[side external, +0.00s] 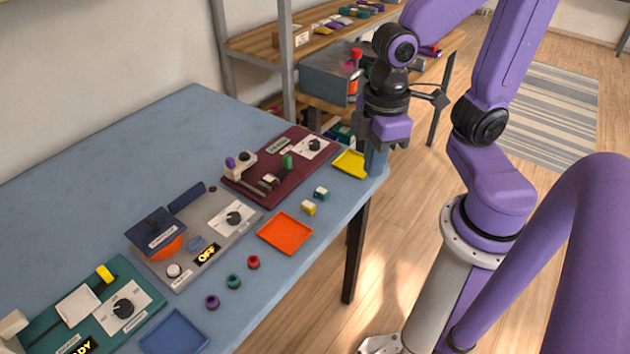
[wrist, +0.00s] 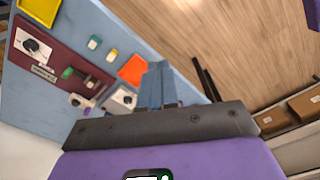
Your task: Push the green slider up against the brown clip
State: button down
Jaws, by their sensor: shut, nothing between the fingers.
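The green slider (side external: 287,162) stands upright on a maroon panel (side external: 250,190) near the table's far right end. It also shows in the wrist view (wrist: 67,72). A small brown clip with a pale top (side external: 269,181) sits in front and to the left of the slider, along the same track, with a gap between them. My gripper (side external: 375,170) is to the right of the panel, over the table's corner, apart from both. Its blue fingers show together in the wrist view (wrist: 158,75), shut and empty.
A yellow tray (side external: 350,163) lies between the panel and my gripper. The panel also carries a black knob (side external: 314,145) and a white block with purple (side external: 240,163). An orange tray (side external: 285,233) and small green and yellow blocks lie in front. A grey panel (side external: 195,240) is left.

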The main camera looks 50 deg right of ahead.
jog(key=shift+n, duration=0.8)
jog(key=s, duration=0.2)
jog(key=s+d, duration=0.1)
jog(key=s, duration=0.1)
jog(key=shift+s+d, duration=0.15)
jog(key=shift+d, duration=0.05)
